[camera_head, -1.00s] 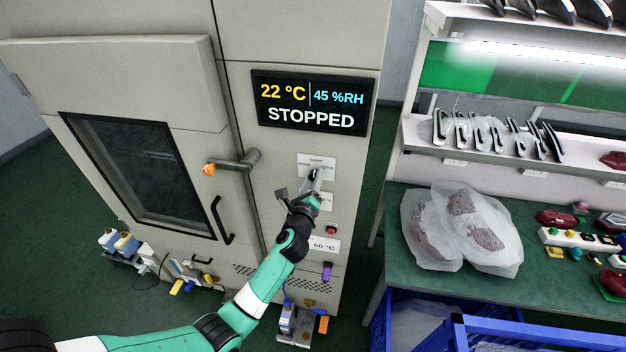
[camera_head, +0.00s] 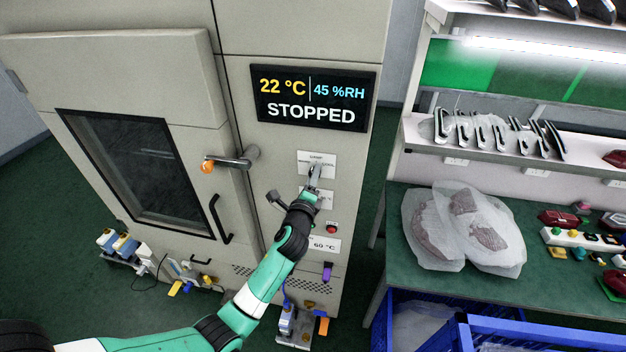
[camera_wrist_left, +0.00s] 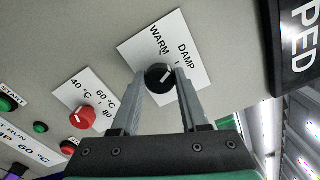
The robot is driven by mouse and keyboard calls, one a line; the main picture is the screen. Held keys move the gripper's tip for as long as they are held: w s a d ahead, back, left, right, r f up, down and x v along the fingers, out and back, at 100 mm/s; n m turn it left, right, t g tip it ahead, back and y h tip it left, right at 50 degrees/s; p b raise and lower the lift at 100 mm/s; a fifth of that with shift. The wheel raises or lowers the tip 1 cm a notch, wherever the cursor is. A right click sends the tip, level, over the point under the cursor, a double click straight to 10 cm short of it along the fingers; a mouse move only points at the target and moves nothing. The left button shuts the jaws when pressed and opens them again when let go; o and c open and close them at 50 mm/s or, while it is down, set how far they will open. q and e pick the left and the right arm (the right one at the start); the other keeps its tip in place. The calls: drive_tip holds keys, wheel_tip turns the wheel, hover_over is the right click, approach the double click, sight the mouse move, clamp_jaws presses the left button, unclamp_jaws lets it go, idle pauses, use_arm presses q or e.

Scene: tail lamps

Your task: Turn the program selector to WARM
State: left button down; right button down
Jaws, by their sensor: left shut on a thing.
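The program selector is a black knob (camera_wrist_left: 160,76) on a white label plate (camera_wrist_left: 190,82), with WARM and DAMP readable in the left wrist view. The knob's white line slants up and right there, roughly toward DAMP. My left gripper (camera_head: 314,170) is at this plate on the cabinet front in the head view. In the left wrist view its two grey fingers (camera_wrist_left: 160,90) are shut on the knob, one on each side. The right part of the plate is partly hidden by a finger. My right gripper is not in view.
A red knob (camera_wrist_left: 83,117) with temperature marks sits beside the selector. The display (camera_head: 312,98) above reads 22 °C, 45 %RH, STOPPED. The cabinet door's handle (camera_head: 232,160) juts out left of my gripper. A green bench (camera_head: 400,270) with bagged parts stands at right.

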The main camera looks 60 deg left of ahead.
use_arm(q)
drive_tip(key=shift+f+n+b, duration=0.1)
drive_tip(key=shift+n+b, duration=1.55)
drive_tip(key=shift+n, duration=1.95)
drive_tip(key=shift+c, duration=2.1)
unclamp_jaws()
drive_tip(key=v, duration=1.1)
drive_tip(key=shift+s+d, duration=0.25)
drive_tip(key=shift+d, duration=0.05)
